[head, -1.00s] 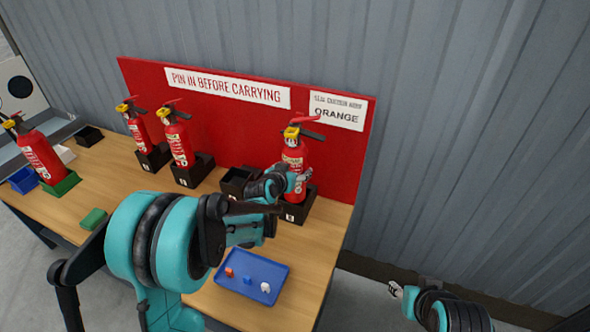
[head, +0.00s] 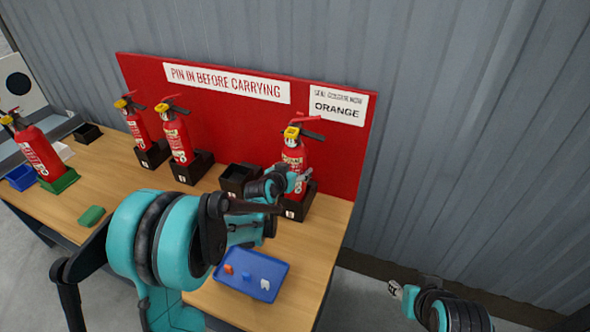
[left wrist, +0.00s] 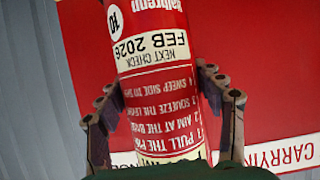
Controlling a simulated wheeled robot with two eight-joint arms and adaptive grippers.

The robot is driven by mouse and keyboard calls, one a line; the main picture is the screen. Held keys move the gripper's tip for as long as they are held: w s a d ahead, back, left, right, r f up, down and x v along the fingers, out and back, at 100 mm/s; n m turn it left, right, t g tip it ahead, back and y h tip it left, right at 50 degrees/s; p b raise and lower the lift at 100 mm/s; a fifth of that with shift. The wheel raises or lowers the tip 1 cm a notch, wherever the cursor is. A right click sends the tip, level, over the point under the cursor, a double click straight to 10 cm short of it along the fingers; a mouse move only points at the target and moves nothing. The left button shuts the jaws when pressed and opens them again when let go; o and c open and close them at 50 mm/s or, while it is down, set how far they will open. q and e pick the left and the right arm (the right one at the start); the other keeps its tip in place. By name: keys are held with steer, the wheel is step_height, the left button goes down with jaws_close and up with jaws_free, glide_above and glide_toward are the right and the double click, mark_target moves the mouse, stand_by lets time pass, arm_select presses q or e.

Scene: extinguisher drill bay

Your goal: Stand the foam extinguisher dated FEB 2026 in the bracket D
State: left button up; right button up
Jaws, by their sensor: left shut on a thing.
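A red extinguisher (head: 293,158) with a yellow piece at its head stands upright at the rightmost black bracket (head: 297,208), its lower part partly behind my gripper. The bracket's letter is too small to read. In the left wrist view the extinguisher's label (left wrist: 150,48) appears upside down and reads NEXT CHECK FEB 2026; its type word is not readable. My left gripper (head: 288,183) is shut on this extinguisher's body, one finger on each side, as the left wrist view (left wrist: 163,95) shows. My right gripper (head: 394,289) hangs right of the table, away from everything; its jaws are too small to judge.
An empty black bracket (head: 238,180) is just left. Two extinguishers (head: 177,138) (head: 139,128) stand in black brackets farther left, another (head: 38,152) on a green base. A blue tray (head: 268,262) with small pieces lies in front. A red board (head: 230,130) stands behind.

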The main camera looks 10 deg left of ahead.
arm_select(q)
steer(key=shift+f+b, duration=0.7)
steer(key=shift+b, duration=0.05)
stand_by(0.3)
stand_by(0.4)
steer(key=o, duration=1.9)
steer(key=shift+s+r, duration=0.1)
steer(key=shift+f, duration=0.2)
steer(key=v, duration=1.2)
steer(key=shift+r, duration=0.1)
